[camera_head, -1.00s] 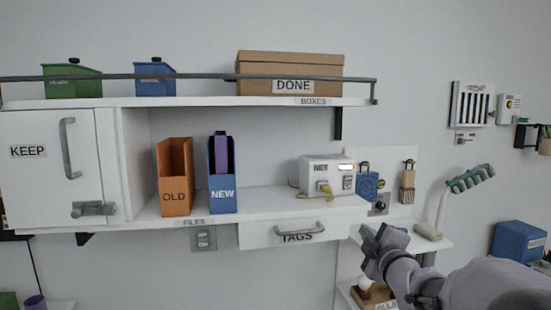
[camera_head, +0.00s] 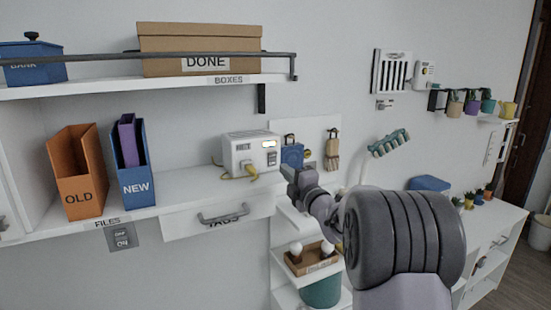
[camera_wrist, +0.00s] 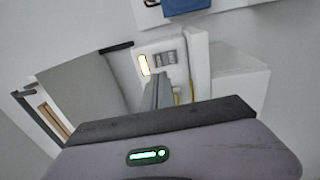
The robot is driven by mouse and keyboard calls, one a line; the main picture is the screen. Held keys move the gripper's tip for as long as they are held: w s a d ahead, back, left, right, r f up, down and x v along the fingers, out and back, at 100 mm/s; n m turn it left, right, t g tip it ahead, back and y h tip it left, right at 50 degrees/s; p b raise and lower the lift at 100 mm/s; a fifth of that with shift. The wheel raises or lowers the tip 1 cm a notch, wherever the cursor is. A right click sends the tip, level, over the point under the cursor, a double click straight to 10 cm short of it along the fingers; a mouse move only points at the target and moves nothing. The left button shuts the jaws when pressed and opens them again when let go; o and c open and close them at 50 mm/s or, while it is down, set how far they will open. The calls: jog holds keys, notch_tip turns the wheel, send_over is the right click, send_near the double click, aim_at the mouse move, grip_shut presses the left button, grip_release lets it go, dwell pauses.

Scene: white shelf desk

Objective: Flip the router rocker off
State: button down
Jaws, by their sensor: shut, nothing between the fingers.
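A white box-shaped device (camera_head: 246,149), apparently the router, stands on the shelf at the right end, with a lit display and dark switches on its front. In the wrist view its front (camera_wrist: 153,46) shows a glowing orange-white panel and two small grey switches; which way the rocker is tipped is too small to tell. My gripper (camera_head: 291,182) is shut and empty, in front of and to the lower right of the device. In the wrist view the closed fingers (camera_wrist: 156,88) point at the device and overlap its lower edge; contact cannot be told.
A yellow cable (camera_head: 236,174) lies before the device. A blue padlock-like tag (camera_head: 292,154) hangs to its right. The TAGS drawer (camera_head: 222,218) is below. Orange (camera_head: 78,175) and blue (camera_head: 136,175) file holders stand left. An OFF/ON plate (camera_head: 122,238) is under the shelf.

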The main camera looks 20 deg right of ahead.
aim_at(271, 156)
jog(key=w, duration=0.2)
jog(key=w+p, duration=0.1)
jog(key=w, duration=0.1)
jog(key=w+r, duration=0.1)
jog(key=w, duration=0.1)
jog(key=shift+w+a+p, duration=0.1)
jog(key=shift+w+p, duration=0.1)
jog(key=shift+p, duration=0.1)
jog(key=shift+w, duration=0.5)
jog(key=shift+f, duration=0.1)
jog(key=shift+w, duration=0.15)
jog(key=shift+b, duration=0.4)
